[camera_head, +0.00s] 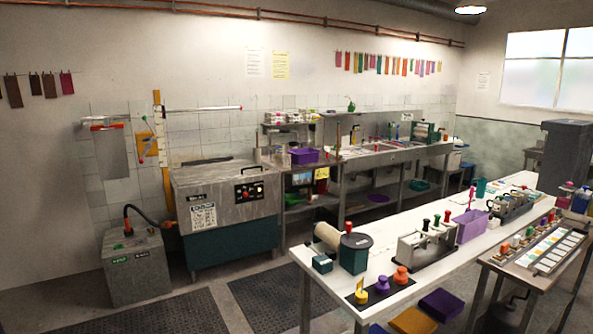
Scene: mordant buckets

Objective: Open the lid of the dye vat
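A large grey metal tank, apparently the dye vat (230,207), stands on the floor against the tiled wall, left of centre. It has a teal lower part, a white label and a dark control panel (249,191) with a red knob on its front. Its flat grey lid (212,172) lies down on top and looks closed. Neither of my grippers is in view, so nothing shows near the vat or its lid.
A smaller grey box (137,268) with a hose stands left of the vat. Dark floor mats (150,314) lie in front. A long white table (400,265) with rollers and coloured knobs fills the right foreground. Shelves and a bench (385,157) adjoin the vat's right side.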

